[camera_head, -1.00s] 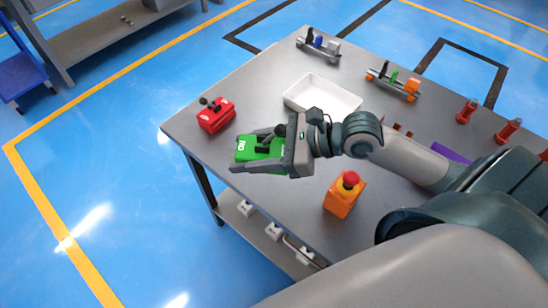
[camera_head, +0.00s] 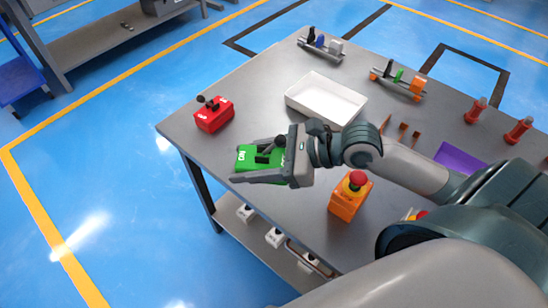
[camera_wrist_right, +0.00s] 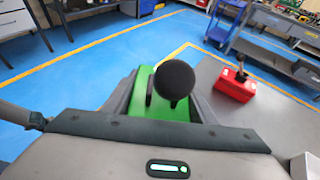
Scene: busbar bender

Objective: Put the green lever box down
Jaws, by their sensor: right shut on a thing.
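The green lever box (camera_head: 250,158) is between the fingers of my right gripper (camera_head: 258,160), near the table's left front edge in the head view. Its black lever shows on top. In the right wrist view the green box (camera_wrist_right: 146,96) sits between the fingers, partly hidden behind its round black knob (camera_wrist_right: 174,79). My right gripper is shut on it. I cannot tell whether the box touches the table (camera_head: 215,160). My left gripper is not in view.
A red lever box (camera_head: 214,115) stands beyond the green one. A white tray (camera_head: 326,98) lies to its right. An orange box with a red button (camera_head: 350,196) stands nearer me. The grey tabletop between the red box and tray is clear.

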